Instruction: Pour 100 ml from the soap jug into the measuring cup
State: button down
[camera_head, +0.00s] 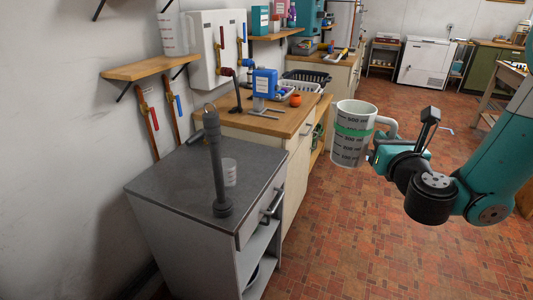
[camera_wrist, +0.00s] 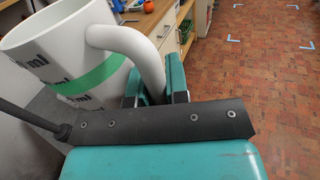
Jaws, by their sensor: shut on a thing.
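A large white jug with a green band and dark ml marks (camera_head: 351,147) hangs in the air right of the counters, upright or nearly so. I take it as the soap jug; its contents are not visible. My gripper (camera_head: 373,154) is shut on its handle. The wrist view shows the jug (camera_wrist: 55,45) at upper left, its handle running down between the jaws (camera_wrist: 155,88). A small clear cup (camera_head: 229,172), likely the measuring cup, stands on the grey cabinet top, partly behind a dark upright post. It is left of the jug and apart from it.
A wooden shelf (camera_head: 150,67) overhangs at left. Tiled floor (camera_head: 335,235) is clear.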

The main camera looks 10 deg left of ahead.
aim_at(229, 165)
jog(key=z, duration=0.15)
jog(key=i, duration=1)
jog(key=u, duration=0.8)
